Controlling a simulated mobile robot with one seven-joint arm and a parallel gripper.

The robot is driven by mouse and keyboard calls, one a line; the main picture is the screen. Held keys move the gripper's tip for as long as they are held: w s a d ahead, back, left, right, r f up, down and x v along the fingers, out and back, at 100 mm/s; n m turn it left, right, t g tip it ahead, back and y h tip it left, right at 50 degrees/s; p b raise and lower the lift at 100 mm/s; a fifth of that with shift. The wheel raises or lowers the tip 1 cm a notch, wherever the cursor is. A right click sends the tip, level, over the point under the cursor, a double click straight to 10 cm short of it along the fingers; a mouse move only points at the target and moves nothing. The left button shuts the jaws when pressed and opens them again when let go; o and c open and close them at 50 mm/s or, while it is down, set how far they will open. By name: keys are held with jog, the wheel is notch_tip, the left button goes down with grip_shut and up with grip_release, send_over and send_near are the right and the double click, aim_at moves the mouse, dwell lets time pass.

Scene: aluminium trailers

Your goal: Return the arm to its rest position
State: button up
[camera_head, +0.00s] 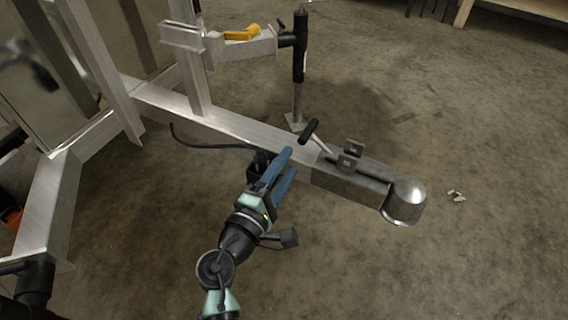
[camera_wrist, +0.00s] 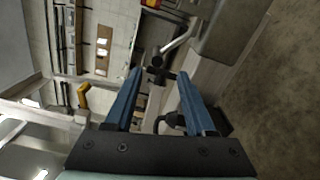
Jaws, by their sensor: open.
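My arm reaches up from the bottom of the head view, and my gripper (camera_head: 287,160) with its blue fingers is beside the near side of the trailer's drawbar (camera_head: 238,126). The fingers are apart with nothing seen between them. In the wrist view my gripper (camera_wrist: 160,84) also shows two blue fingers spread apart. Beyond them are a dark lever handle and part of the coupling. The coupling (camera_head: 350,184) with its rounded silver nose sits at the drawbar's right end. A black-gripped lever (camera_head: 311,132) rises from it.
The jack post (camera_head: 300,60) stands behind the drawbar, with a yellow handle (camera_head: 243,34) on its bracket. The aluminium frame (camera_head: 60,180) fills the left. A small scrap (camera_head: 456,196) lies on the floor at right. A wooden bench (camera_head: 520,10) is at the top right. The floor at lower right is clear.

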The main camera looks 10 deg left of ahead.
jog(key=shift+s+a, duration=0.1)
jog(key=shift+s, duration=0.35)
jog(key=w+d+r+m+t+p, duration=0.15)
jog(key=r+m, duration=0.25)
jog(key=r, duration=0.8)
jog(key=d+r+m+t+p, duration=0.1)
jog(key=d+r+m+p, duration=0.3)
jog(key=r, duration=0.8)
jog(key=d+r+m+t+p, duration=0.1)
jog(key=r+m, duration=0.4)
jog(key=r, duration=0.7)
jog(key=s+d+r+m+t+y+p, duration=0.1)
jog(key=s+r+t+y+p, duration=0.1)
jog(key=s+r, duration=0.5)
jog(key=s+r+m+t+y+p, duration=0.1)
jog(key=s+r+m+t+p, duration=0.15)
jog(key=r, duration=0.85)
jog(key=s+d+r+m+t+y+p, duration=0.1)
jog(key=s+r+t+y, duration=0.1)
jog(key=s+r, duration=0.5)
notch_tip(320, 180, up, 37)
jog(key=w+p, duration=0.2)
jog(key=p, duration=3.4)
jog(key=shift+w+a, duration=0.3)
jog(key=shift+a, duration=0.05)
jog(key=shift+r, duration=0.1)
